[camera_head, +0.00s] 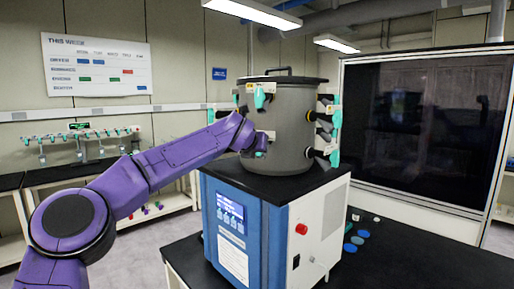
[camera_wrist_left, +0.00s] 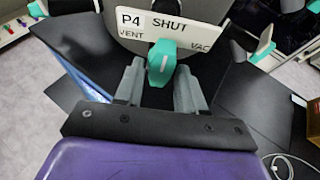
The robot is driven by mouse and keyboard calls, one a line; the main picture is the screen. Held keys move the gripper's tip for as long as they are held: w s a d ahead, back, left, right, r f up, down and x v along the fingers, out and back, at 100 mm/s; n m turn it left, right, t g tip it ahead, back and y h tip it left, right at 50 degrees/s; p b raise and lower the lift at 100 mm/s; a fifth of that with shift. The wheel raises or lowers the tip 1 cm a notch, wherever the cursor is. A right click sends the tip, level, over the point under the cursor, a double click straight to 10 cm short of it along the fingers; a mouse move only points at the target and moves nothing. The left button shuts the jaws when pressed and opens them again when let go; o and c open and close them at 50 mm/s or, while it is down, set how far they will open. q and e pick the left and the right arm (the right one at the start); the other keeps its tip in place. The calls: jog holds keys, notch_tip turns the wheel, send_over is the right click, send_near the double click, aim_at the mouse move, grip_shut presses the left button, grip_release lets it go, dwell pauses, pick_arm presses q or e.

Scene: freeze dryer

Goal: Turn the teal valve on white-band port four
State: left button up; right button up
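The teal valve (camera_wrist_left: 162,65) on port four sits below a white plate (camera_wrist_left: 172,25) marked P4, SHUT, VENT and VAC in the left wrist view. Its handle hangs down between VENT and VAC, with its tip toward my gripper. My left gripper (camera_wrist_left: 160,78) has its grey fingers spread, one on each side of the handle, with narrow gaps. In the head view my left arm reaches the grey drum (camera_head: 284,125) of the freeze dryer, and a bit of teal (camera_head: 261,142) shows at the arm's end. The fingers are mostly hidden there. My right gripper is out of view.
Other teal valves hang on the drum, one at the front top (camera_head: 259,97) and several at the right side (camera_head: 336,118). The drum stands on a blue and white cabinet with a black top (camera_head: 310,178). A dark glass enclosure (camera_head: 425,125) stands at the right.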

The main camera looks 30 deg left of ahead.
pick_arm(q)
jog(key=shift+w, duration=0.1)
jog(key=b+v, duration=0.5)
jog(key=v, duration=0.5)
jog(key=shift+s+b, duration=0.3)
jog(key=shift+b, duration=0.05)
